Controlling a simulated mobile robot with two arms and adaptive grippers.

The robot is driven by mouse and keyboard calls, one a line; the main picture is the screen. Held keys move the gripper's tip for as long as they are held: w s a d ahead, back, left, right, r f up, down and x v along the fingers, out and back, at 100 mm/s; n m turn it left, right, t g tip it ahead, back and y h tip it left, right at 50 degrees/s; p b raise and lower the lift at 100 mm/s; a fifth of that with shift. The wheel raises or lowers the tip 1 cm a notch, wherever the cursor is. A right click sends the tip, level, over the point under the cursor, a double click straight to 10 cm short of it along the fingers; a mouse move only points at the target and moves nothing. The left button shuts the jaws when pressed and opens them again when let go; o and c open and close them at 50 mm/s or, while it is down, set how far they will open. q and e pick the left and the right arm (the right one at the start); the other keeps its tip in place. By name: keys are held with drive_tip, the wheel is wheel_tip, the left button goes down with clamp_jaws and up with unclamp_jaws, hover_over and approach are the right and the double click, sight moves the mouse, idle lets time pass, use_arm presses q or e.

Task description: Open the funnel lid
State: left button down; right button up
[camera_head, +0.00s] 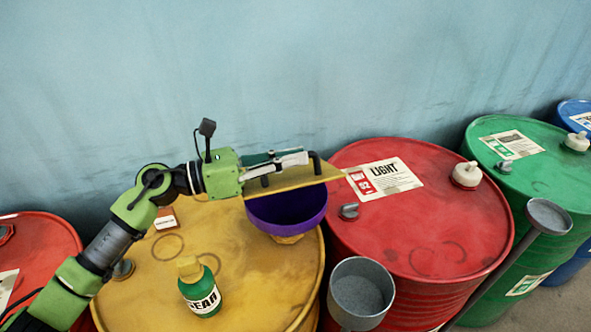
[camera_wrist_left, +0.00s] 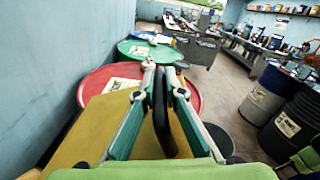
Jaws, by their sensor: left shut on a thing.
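The funnel (camera_head: 288,211) has a purple bowl and stands on the yellow drum in the head view. Its yellow lid (camera_head: 297,179) is hinged up at a slant above the bowl, and the purple inside shows below it. My left gripper (camera_head: 304,158) is at the lid's black handle (camera_head: 316,163), with its fingers closed on it. In the left wrist view the black handle (camera_wrist_left: 160,115) stands between the two fingers, and the yellow lid (camera_wrist_left: 108,125) lies beneath them. My right gripper is not in view.
A green bottle (camera_head: 201,292) with a yellow cap stands on the yellow drum (camera_head: 250,285). The red drum (camera_head: 440,230) is at the right, with a grey cup (camera_head: 361,292) in front. A green drum (camera_head: 550,175) stands farther right. The blue wall is behind.

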use_arm(q)
drive_tip(key=w+a+r+n, duration=0.2)
drive_tip(key=w+r+n, duration=0.1)
drive_tip(key=w+n, duration=0.2)
drive_tip(key=w+a+r+n+p, duration=0.1)
drive_tip(key=w+a+r+n, duration=0.1)
drive_tip(key=w+n, duration=0.3)
drive_tip(key=shift+w+a+r+n, duration=0.3)
drive_tip(key=shift+w+r, duration=0.55)
drive_tip(key=shift+w, duration=1.2)
drive_tip(key=c, duration=2.1)
unclamp_jaws()
drive_tip(key=v, duration=1.2)
